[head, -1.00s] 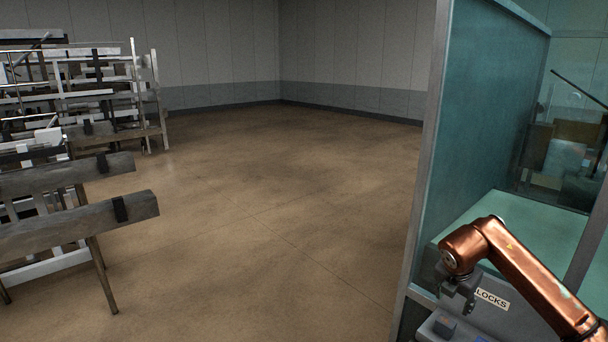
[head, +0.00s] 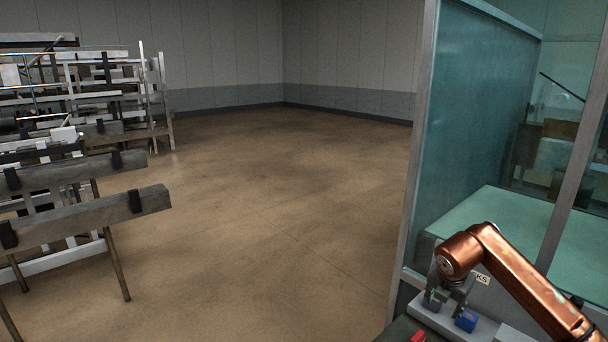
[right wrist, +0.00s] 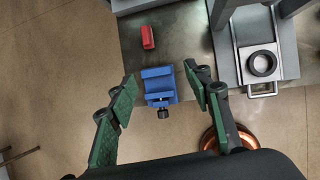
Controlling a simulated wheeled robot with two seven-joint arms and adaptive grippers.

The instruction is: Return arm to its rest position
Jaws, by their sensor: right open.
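My right arm reaches in from the lower right of the head view, with its copper links bent downward. My right gripper (head: 447,300) hangs over the small work surface by the glass booth. In the right wrist view the right gripper (right wrist: 160,92) has its green-padded fingers spread wide apart. A blue clamp-like block (right wrist: 160,86) lies on the surface between and beyond the fingertips, with no finger seen closed on it; it also shows in the head view (head: 466,320). My left gripper is not in view.
A red block (right wrist: 147,37) lies near the surface's edge. A grey fixture with a ring (right wrist: 262,63) stands to the right. The glass booth (head: 470,130) rises beside my right arm. Racks and trestles (head: 80,190) stand at left. The brown floor (head: 270,200) between is clear.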

